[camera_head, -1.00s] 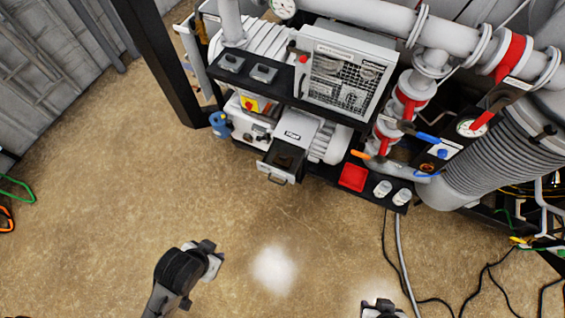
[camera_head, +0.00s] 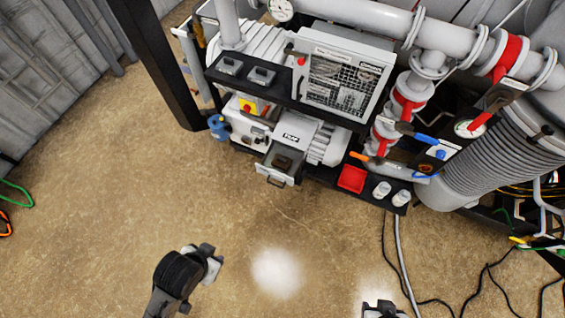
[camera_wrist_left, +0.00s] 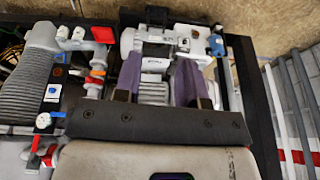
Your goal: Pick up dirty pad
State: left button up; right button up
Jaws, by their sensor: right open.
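A small brown, squarish piece that looks like the dirty pad (camera_head: 283,163) lies in the open drawer (camera_head: 275,180) at the front of the grey pump. My left gripper (camera_head: 212,263) is in front of the pump, apart from the drawer, at the lower left in the head view. In the left wrist view, the purple fingers of my left gripper (camera_wrist_left: 158,88) are spread, with nothing held between them. My right gripper (camera_head: 381,308) is open at the bottom edge of the head view, partly cut off. The pad cannot be made out in the left wrist view.
A red tray (camera_head: 351,178) and two white-capped jars (camera_head: 391,194) sit on the black shelf right of the drawer. Valves with coloured handles and a ribbed hose (camera_head: 480,150) are at the right. Cables lie on the floor at lower right. The floor in front is clear.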

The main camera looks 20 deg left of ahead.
pick_arm(q)
jog(key=o, duration=1.1)
